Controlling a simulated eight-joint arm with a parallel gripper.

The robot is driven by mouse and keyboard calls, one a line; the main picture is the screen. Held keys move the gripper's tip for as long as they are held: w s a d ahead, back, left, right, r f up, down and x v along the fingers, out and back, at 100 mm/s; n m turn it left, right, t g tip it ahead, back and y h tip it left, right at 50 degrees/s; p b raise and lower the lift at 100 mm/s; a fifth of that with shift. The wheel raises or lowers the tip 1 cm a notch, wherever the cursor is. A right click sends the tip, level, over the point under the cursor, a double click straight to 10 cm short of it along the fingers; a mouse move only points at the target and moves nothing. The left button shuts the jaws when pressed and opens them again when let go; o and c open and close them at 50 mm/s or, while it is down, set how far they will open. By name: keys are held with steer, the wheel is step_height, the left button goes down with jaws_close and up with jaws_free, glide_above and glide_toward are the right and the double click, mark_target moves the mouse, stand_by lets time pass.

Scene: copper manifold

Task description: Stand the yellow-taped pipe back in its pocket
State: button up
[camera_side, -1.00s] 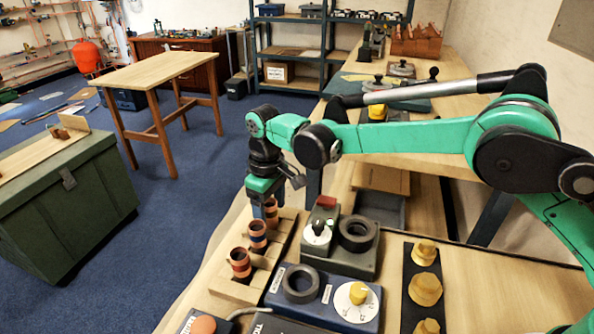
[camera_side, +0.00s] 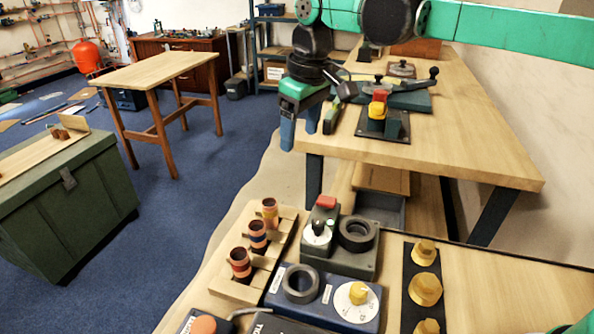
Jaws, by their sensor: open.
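Three short copper pipes stand upright in a row in a wooden pocket rack (camera_side: 232,289) in the side view. The farthest, with a yellowish band, looks like the yellow-taped pipe (camera_side: 270,212); it stands at the far end of the rack. The middle pipe (camera_side: 257,237) and the nearest pipe (camera_side: 240,264) have darker or reddish bands. Whether the yellow-taped pipe's foot is fully down is hidden by the rack. My gripper (camera_side: 301,130) is open and empty, its blue fingers pointing down, well above the rack and apart from the pipes.
Right of the rack are a grey box with a red button (camera_side: 326,202) and a blue box with a yellow knob (camera_side: 357,293). A black strip with yellow knobs (camera_side: 425,289) lies further right. A wooden bench (camera_side: 470,160) stands behind.

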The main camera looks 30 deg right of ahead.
steer(key=s+d+f+m+t, duration=0.2)
steer(key=s+d, duration=0.4)
steer(key=s, duration=0.1)
steer(key=s+d+f+m+t, duration=0.2)
steer(key=s+d+m+t, duration=0.1)
steer(key=s+d, duration=0.3)
steer(key=shift+s+f+h, duration=0.3)
steer(key=shift+s+f, duration=0.05)
steer(key=shift+s, duration=0.65)
steer(key=shift+d, duration=0.1)
